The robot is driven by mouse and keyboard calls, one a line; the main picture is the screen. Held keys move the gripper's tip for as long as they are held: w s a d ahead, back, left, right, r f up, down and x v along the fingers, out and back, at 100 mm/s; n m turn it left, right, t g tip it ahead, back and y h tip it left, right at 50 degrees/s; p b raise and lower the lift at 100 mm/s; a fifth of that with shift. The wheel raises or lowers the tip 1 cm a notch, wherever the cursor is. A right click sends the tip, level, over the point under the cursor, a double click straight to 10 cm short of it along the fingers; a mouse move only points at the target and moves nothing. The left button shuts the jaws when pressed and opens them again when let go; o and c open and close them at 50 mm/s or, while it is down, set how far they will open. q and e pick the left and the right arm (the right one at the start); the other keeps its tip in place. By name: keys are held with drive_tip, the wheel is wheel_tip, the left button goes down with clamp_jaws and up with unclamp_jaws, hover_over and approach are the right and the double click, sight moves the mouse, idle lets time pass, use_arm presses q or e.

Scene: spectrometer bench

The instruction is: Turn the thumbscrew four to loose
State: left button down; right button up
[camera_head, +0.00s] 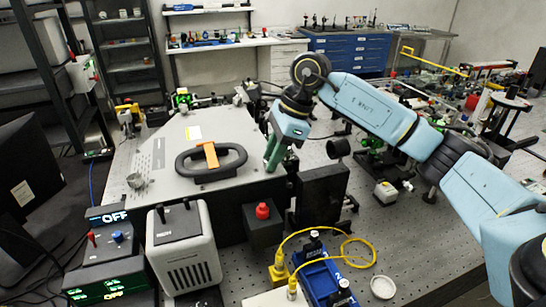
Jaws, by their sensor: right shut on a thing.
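The flat grey spectrometer cover (160,165) lies on the bench with a black looped handle (238,168) and an orange clip on top. My right gripper (273,167) reaches down from the right to the cover's right front corner. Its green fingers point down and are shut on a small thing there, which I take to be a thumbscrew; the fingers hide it. A small round metal piece (137,180) sits at the cover's left front corner. I cannot read any thumbscrew number. My left gripper is not in view.
A black upright block (321,196) stands just right of the gripper. A red button on a dark box (263,211), a grey power unit (184,248) and a blue mount with yellow fibre (328,281) stand in front. Dense optics fill the bench at right.

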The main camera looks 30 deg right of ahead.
drive_tip(key=n+g, duration=0.1)
drive_tip(key=n, duration=0.2)
drive_tip(key=n+g+b, duration=0.1)
drive_tip(key=n, duration=0.1)
drive_tip(key=shift+w+n, duration=0.2)
drive_tip(key=shift+n, duration=0.2)
drive_tip(key=shift+w+n+g+b, duration=0.15)
drive_tip(key=shift+n+g, duration=0.3)
drive_tip(key=shift+n, duration=0.7)
drive_tip(key=shift+s+n+g+b, duration=0.15)
drive_tip(key=shift+n+g, duration=0.3)
drive_tip(key=shift+n, duration=0.7)
drive_tip(key=o, duration=1)
drive_tip(key=shift+w+d+r, duration=0.1)
drive_tip(key=shift+w+r, duration=0.1)
drive_tip(key=shift+r, duration=0.25)
drive_tip(key=p+v, duration=0.3)
drive_tip(key=v, duration=0.9)
drive_tip(key=shift+r, duration=0.25)
drive_tip(key=shift+w, duration=0.15)
